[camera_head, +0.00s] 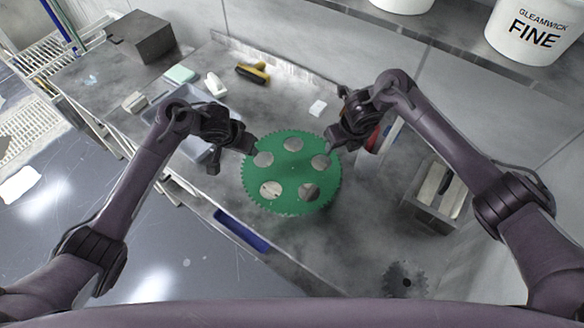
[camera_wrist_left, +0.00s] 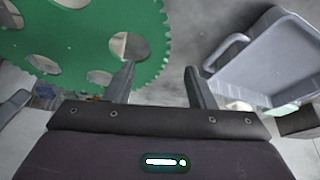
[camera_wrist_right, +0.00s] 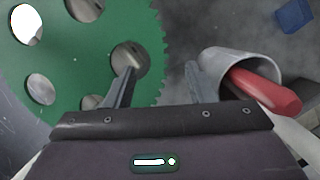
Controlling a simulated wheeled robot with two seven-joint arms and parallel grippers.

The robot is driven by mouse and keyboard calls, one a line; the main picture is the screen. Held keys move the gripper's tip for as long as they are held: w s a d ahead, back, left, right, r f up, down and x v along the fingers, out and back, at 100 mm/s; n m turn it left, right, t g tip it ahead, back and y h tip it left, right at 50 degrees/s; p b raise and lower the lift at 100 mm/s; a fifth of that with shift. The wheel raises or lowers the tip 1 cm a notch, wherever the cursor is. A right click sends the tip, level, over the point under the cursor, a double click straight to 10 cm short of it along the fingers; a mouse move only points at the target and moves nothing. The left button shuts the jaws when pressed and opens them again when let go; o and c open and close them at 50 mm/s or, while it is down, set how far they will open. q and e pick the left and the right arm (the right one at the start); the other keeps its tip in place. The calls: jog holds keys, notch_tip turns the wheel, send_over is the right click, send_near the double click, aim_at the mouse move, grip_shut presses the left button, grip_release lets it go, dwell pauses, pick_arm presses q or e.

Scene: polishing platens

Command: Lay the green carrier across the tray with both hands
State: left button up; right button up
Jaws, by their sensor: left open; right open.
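The green carrier (camera_head: 274,184) is a toothed disc with several round holes, lying flat near the middle of the bench. What it rests on is hidden beneath it. A grey tray (camera_head: 197,151) is to its left, partly behind my left arm; its rim and handle show in the left wrist view (camera_wrist_left: 228,50). My left gripper (camera_head: 234,160) is open at the carrier's left edge; one finger overlaps the rim in the left wrist view (camera_wrist_left: 160,85). My right gripper (camera_head: 334,150) is open at the carrier's upper right edge; one finger overlaps its teeth in the right wrist view (camera_wrist_right: 158,88).
A grey cup (camera_wrist_right: 225,68) with a red-handled item stands beside my right gripper. A yellow-black brush (camera_head: 253,73), white bottle (camera_head: 215,85) and green block (camera_head: 180,73) lie behind.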

aim_at(248, 158)
pick_arm(q)
jog(key=x, duration=0.4)
pick_arm(e)
jog(key=x, duration=0.4)
jog(key=shift+a, duration=0.15)
pick_arm(q)
jog(key=shift+w+d+f, duration=0.1)
jog(key=shift+w+f, duration=0.15)
jog(key=shift+f, duration=0.35)
pick_arm(e)
jog(key=shift+w+f, duration=0.2)
jog(key=shift+f, duration=0.45)
pick_arm(q)
jog(key=shift+c, duration=0.4)
pick_arm(e)
jog(key=shift+c, duration=0.4)
pick_arm(q)
grip_shut()
pick_arm(e)
grip_shut()
